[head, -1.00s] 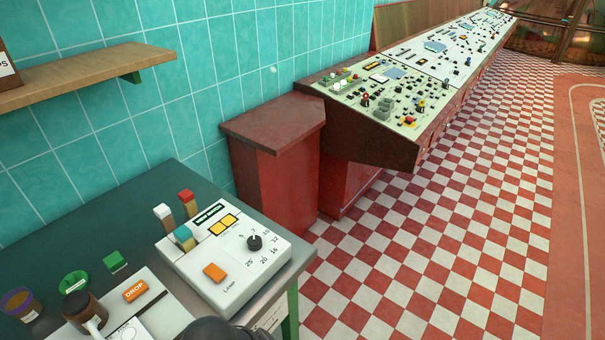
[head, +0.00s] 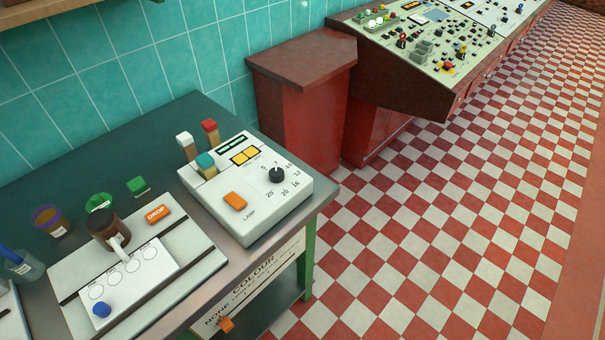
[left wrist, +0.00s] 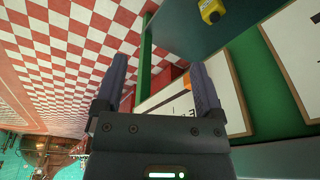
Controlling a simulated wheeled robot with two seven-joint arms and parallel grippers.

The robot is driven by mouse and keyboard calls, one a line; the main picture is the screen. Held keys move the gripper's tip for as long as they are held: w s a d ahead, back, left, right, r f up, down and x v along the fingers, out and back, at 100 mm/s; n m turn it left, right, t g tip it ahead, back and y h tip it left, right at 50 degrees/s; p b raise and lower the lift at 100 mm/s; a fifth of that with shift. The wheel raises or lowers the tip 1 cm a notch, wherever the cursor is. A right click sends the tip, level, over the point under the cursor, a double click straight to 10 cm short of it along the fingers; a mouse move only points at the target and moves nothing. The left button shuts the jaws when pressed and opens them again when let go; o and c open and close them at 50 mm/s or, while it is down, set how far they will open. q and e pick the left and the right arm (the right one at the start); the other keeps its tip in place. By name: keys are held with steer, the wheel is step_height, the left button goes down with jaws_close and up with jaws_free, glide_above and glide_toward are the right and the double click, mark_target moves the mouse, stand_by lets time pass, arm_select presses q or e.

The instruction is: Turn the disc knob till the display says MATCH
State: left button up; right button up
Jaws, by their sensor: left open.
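A white box (head: 262,215) on the bench carries a black round knob (head: 277,175) ringed by numbers such as 5, 16, 20 and 25. I take this as the disc knob. Its small dark display (head: 231,143) has green text too small to read. Two yellow windows (head: 245,156) and an orange lamp button (head: 235,201) are beside it. My left gripper (left wrist: 158,82) shows only in the left wrist view, open and empty, apart from the knob. A white lettered panel (left wrist: 165,100) and an orange piece (left wrist: 188,79) lie beyond its fingers. My right gripper is not in view.
A white tray (head: 190,275) with a brown pot (head: 107,229) and a DROP button (head: 158,214) stands left of the box. A COLOUR panel (head: 262,284) with an orange pointer (head: 227,324) is on the bench's front. Checkered floor (head: 430,240) is open to the right.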

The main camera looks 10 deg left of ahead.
arm_select(q)
steer(key=s+a+f+g+b, duration=0.1)
steer(key=s+a+f+b, duration=0.1)
steer(key=s+f, duration=1.1)
steer(key=shift+s+a+f+b, duration=0.4)
steer(key=shift+f+b, duration=0.2)
steer(key=shift+f, duration=0.3)
